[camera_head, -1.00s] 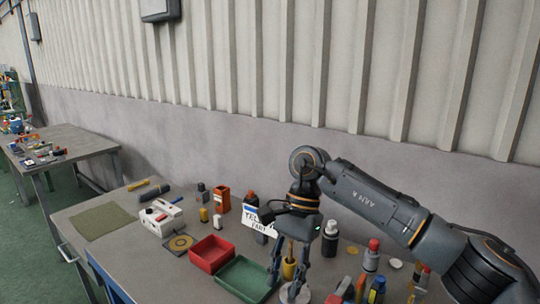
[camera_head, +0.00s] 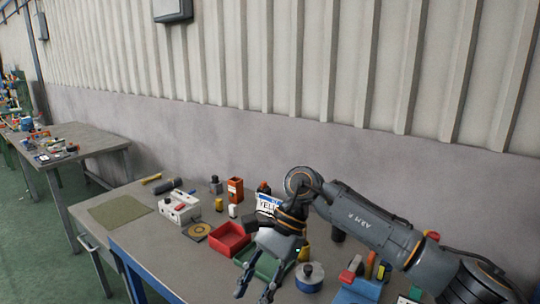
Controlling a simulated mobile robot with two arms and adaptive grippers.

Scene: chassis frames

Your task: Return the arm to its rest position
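My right arm (camera_head: 370,220) comes in from the right, bent at the elbow, over the workbench (camera_head: 150,240). Its gripper (camera_head: 254,296) points down and toward the bench's front edge. The two dark fingers stand apart, with nothing seen between them. The gripper hangs in front of the green tray (camera_head: 248,264) and hides part of it. My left arm and gripper are not in view.
A red tray (camera_head: 229,241), white caddy (camera_head: 180,209), orange holder (camera_head: 235,188) and sign (camera_head: 267,205) stand near the arm. A round grey knobbed object (camera_head: 310,279) and blue item (camera_head: 358,291) are close by. The bench's left front is clear.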

